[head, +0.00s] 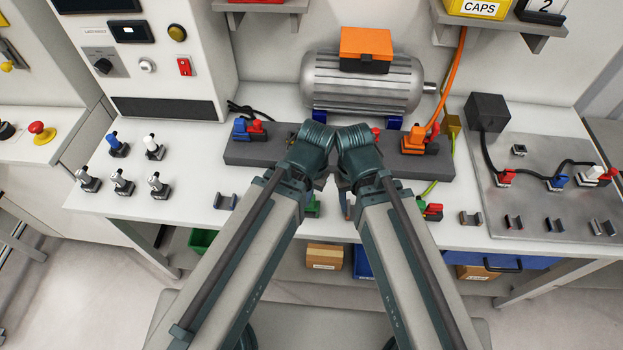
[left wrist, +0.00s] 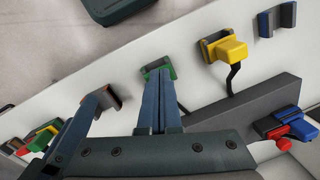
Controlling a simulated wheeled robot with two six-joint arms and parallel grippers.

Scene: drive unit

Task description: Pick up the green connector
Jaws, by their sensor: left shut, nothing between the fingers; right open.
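A green connector with a red part (head: 429,211) lies near the table's front edge, right of my arms; it seems to be the green and red thing at the left edge of the left wrist view (left wrist: 42,135). A small green piece, apparently a clip (left wrist: 157,70), lies just ahead of my left gripper's fingertips (left wrist: 160,74); I cannot tell whether they touch. My left gripper is shut and empty. My right gripper (head: 352,150) is open; its fingers are mostly hidden in the head view. A blue-grey finger, apparently its own, shows at left in the left wrist view.
A yellow connector (left wrist: 225,48) sits in a clip. A dark block (head: 245,150) with blue and orange connectors (head: 414,139) stands behind, before a grey motor (head: 365,85). A metal plate (head: 530,225) lies at right. Several plugs stand at left.

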